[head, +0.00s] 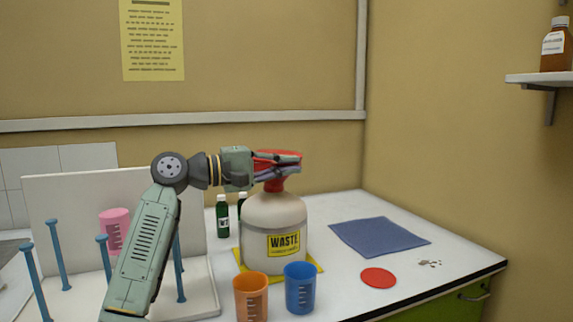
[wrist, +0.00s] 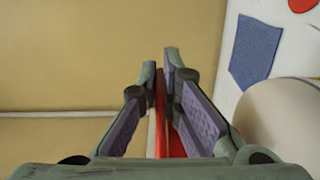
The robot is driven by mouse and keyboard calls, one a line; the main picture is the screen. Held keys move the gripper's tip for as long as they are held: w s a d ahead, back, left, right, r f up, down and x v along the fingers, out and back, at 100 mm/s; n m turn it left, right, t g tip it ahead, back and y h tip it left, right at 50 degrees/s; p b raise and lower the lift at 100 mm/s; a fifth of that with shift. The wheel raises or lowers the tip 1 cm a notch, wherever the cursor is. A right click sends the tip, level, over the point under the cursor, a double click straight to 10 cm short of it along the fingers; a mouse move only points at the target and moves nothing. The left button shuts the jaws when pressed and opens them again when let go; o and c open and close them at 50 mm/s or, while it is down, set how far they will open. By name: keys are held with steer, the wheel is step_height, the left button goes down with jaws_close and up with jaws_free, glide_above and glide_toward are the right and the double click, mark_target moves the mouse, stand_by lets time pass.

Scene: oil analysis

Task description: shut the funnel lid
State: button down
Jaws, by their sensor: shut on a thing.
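The red funnel (head: 276,184) stands in the mouth of the cream waste jug (head: 275,220), whose side also shows at the right of the wrist view (wrist: 280,115). The red funnel lid (head: 275,154) shows at the top of the funnel, partly behind my fingers. My gripper (head: 296,168) reaches in from the left at funnel height. In the wrist view, its fingers (wrist: 164,70) are shut on a thin red edge (wrist: 160,110), which looks like the lid. The fingers hide much of it, so I cannot tell the lid's exact angle.
The jug stands on a yellow mat (head: 314,268). Orange (head: 251,296) and blue (head: 300,287) cups are in front, dark green bottles (head: 223,216) behind left. A blue cloth (head: 380,236) and red disc (head: 378,278) lie right. A pegged rack (head: 195,300) stands left.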

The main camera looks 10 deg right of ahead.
steer(key=shift+f, duration=0.15)
steer(key=c, duration=1.8)
jaws_free()
steer(key=shift+o, duration=0.2)
steer(key=s+a, duration=0.1)
steer(key=a, duration=1)
steer(key=shift+s+a, duration=0.25)
steer(key=shift+a, duration=0.15)
